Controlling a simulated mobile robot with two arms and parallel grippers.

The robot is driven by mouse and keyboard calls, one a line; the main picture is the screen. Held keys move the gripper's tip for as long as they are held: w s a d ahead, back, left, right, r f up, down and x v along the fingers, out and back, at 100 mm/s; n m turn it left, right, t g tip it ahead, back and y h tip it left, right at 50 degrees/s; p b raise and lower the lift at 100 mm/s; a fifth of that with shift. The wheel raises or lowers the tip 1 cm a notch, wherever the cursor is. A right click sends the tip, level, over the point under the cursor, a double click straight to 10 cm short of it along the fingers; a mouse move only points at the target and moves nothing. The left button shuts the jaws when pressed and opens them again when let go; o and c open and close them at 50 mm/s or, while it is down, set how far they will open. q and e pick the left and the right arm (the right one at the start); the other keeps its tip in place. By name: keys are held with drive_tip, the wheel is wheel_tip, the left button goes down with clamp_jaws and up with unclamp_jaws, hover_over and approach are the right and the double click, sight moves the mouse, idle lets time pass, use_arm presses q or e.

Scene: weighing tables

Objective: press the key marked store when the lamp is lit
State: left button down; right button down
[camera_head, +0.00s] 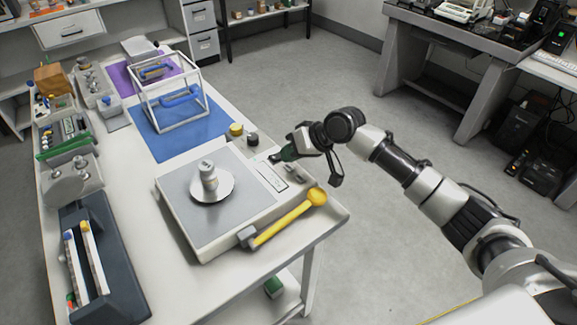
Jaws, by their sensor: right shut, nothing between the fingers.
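The weighing scale (172,208) stands on the white table, with a grey top and a pale control strip (272,176) along its right side. The strip carries small marks, too small to read; I cannot tell which key is marked store or whether a lamp is lit. My right gripper (275,158) is shut and empty, just beyond the far end of the strip. I cannot tell whether it touches the scale. My left gripper is out of view.
A yellow-handled tool (285,221) lies along the scale's front right edge. A yellow-topped pot (236,130) and a dark-topped pot (252,140) stand behind the scale. A white frame (146,105) stands on the blue mat (190,141). Trays and a dark rack (112,268) line the left.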

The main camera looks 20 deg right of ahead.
sight(290, 166)
drive_tip(key=shift+f, duration=0.1)
idle(0.6)
drive_tip(key=shift+f, duration=0.35)
drive_tip(key=shift+f, duration=0.4)
idle(0.6)
drive_tip(key=shift+r, duration=0.15)
drive_tip(key=shift+r+p, duration=0.65)
drive_tip(key=shift+p, duration=0.45)
wheel_tip(290, 166, up, 5)
drive_tip(key=p, duration=0.5)
drive_tip(key=shift+r, duration=0.1)
